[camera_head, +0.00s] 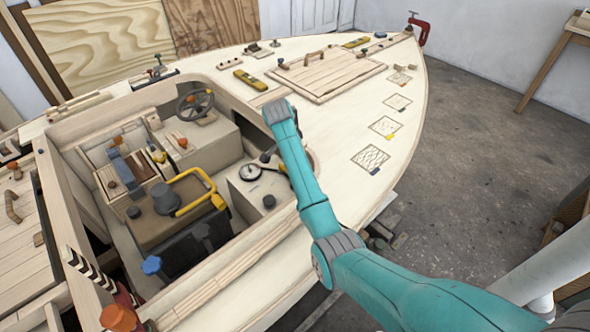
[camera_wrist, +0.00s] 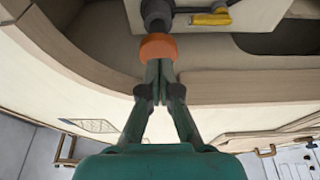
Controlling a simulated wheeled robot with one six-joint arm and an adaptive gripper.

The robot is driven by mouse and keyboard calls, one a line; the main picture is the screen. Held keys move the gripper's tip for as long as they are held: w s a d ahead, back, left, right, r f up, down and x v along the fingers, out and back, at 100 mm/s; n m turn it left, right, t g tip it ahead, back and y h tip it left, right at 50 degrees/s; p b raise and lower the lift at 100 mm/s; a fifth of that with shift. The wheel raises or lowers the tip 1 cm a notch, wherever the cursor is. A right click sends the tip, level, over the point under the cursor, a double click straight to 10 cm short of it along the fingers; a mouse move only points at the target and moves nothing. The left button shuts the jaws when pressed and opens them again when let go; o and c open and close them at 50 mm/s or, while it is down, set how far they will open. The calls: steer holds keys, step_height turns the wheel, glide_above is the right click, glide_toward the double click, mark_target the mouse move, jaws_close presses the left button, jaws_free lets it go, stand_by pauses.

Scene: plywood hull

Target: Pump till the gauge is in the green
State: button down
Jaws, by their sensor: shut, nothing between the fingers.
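The gauge (camera_head: 250,172), with a round white face, stands on a pale panel at the right of the cockpit in the head view. Its needle and any green band are too small to read. My gripper (camera_wrist: 159,70) is shut and empty in the wrist view; my arm hides it in the head view. Its fingertips are right at an orange knob (camera_wrist: 158,47) on a dark shaft (camera_wrist: 155,14). I cannot tell whether they touch it. Which part is the pump is not clear; the orange knob may be its handle.
A yellow loop handle (camera_head: 196,192) and a dark dome (camera_head: 166,199) stand left of the gauge. A steering wheel (camera_head: 194,104) is behind. The cockpit's wooden rim (camera_wrist: 85,68) runs close to my gripper. A yellow-handled part (camera_wrist: 211,18) lies beyond the knob.

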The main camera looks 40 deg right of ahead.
steer(key=v, duration=0.8)
steer(key=shift+r, duration=0.2)
steer(key=shift+d, duration=0.2)
stand_by(0.3)
